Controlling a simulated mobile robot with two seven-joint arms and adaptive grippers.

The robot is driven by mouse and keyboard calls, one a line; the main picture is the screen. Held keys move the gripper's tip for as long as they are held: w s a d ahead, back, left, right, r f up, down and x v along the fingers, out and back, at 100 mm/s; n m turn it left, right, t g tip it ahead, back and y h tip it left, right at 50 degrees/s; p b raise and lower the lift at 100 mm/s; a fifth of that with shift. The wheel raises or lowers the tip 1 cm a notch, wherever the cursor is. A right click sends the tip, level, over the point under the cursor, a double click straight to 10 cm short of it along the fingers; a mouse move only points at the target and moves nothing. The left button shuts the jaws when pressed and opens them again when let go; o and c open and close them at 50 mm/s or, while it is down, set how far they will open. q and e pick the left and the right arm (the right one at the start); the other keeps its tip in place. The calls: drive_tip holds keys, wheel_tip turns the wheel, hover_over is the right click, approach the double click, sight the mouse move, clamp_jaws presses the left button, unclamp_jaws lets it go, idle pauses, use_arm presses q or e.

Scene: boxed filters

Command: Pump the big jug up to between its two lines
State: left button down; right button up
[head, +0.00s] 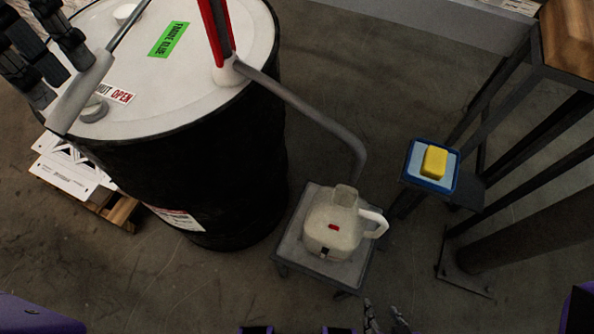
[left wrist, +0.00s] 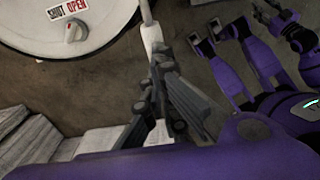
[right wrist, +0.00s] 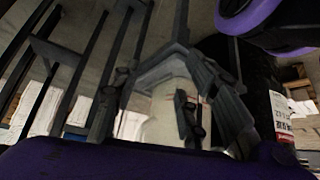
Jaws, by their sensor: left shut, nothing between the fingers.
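The big jug (head: 318,238), pale and translucent with a white handle and a small red mark, stands upright on a small grey stand (head: 290,250). It also shows in the right wrist view (right wrist: 170,112); its fill level is unclear. The red pump (head: 217,35) stands on the black drum (head: 225,160); its grey spout (head: 318,115) ends by the jug's mouth. The pump lever ends in a pale grip (head: 82,92), also in the left wrist view (left wrist: 151,38). My left gripper (head: 42,62) is shut and empty beside this grip. My right gripper (head: 388,322) is open, before the jug.
A knob (head: 94,108) with a SHUT/OPEN label sits on the drum top. A yellow sponge-like block (head: 434,161) lies in a blue tray (head: 408,180) right of the jug. Dark metal legs (head: 520,175) stand at the right. A pallet (head: 118,213) lies left of the drum.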

use_arm(q)
wheel_tip(320, 180, up, 14)
drive_tip(key=p, duration=0.6)
drive_tip(key=shift+w+f+p, duration=0.15)
drive_tip(key=shift+f+p, duration=0.1)
drive_tip(key=shift+p, duration=0.05)
use_arm(e)
drive_tip(key=shift+t, duration=0.3)
drive_tip(key=r, duration=0.3)
drive_tip(key=d+r, duration=0.1)
drive_tip(key=r, duration=0.1)
drive_tip(key=shift+w+r, duration=0.35)
drive_tip(key=shift+w+a+r, duration=0.1)
drive_tip(key=shift+w+r, duration=0.05)
drive_tip(key=shift+w, duration=0.3)
